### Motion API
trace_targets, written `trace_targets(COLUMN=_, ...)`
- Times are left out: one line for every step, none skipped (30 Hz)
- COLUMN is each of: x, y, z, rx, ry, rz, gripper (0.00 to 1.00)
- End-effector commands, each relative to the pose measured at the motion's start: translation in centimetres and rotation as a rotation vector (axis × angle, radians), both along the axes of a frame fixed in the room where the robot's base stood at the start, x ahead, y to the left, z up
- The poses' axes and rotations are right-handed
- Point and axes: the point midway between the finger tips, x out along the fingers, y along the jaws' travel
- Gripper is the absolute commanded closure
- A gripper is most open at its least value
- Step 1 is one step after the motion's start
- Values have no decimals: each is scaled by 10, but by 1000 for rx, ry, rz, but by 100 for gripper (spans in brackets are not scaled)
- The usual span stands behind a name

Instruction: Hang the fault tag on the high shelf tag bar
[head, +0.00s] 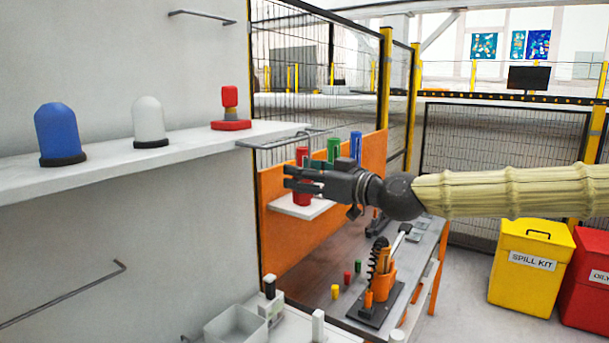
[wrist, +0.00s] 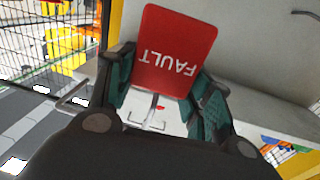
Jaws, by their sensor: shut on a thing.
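My gripper (head: 298,180) reaches in from the right in the head view, in front of a small white ledge. In the wrist view my gripper (wrist: 165,95) has its fingers on both sides of the red fault tag (wrist: 178,45), which is shut between them. The tag's white FAULT lettering appears upside down. In the head view I cannot clearly tell the tag from the red cylinder behind the fingers. A grey bar (head: 280,142) sticks out from the end of the high shelf (head: 190,147), above and slightly left of my gripper. Tag and bar look apart.
On the high shelf stand a blue dome (head: 60,132), a white dome (head: 148,122) and a red lamp-like item (head: 230,110). Other bars show above (head: 200,16) and below (head: 65,294). An orange panel (head: 282,240) and a workbench (head: 345,275) lie behind and below.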

Motion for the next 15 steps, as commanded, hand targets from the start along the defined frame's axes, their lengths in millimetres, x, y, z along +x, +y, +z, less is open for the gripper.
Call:
trace_targets(x=0, y=0, z=0, rx=0, ry=0, rz=0, gripper=77)
trace_targets(x=0, y=0, z=0, rx=0, ry=0, rz=0, gripper=44)
trace_targets(x=0, y=0, z=0, rx=0, ry=0, rz=0, gripper=36)
trace_targets(x=0, y=0, z=0, rx=0, ry=0, rz=0, gripper=31)
trace_targets(x=0, y=0, z=0, rx=0, ry=0, rz=0, gripper=25)
trace_targets(x=0, y=0, z=0, rx=0, ry=0, rz=0, gripper=24)
trace_targets(x=0, y=0, z=0, rx=0, ry=0, rz=0, gripper=24)
trace_targets(x=0, y=0, z=0, rx=0, ry=0, rz=0, gripper=24)
trace_targets(x=0, y=0, z=0, rx=0, ry=0, rz=0, gripper=24)
trace_targets(x=0, y=0, z=0, rx=0, ry=0, rz=0, gripper=24)
trace_targets(x=0, y=0, z=0, rx=0, ry=0, rz=0, gripper=24)
trace_targets(x=0, y=0, z=0, rx=0, ry=0, rz=0, gripper=24)
trace_targets(x=0, y=0, z=0, rx=0, ry=0, rz=0, gripper=24)
trace_targets(x=0, y=0, z=0, rx=0, ry=0, rz=0, gripper=24)
trace_targets(x=0, y=0, z=0, rx=0, ry=0, rz=0, gripper=24)
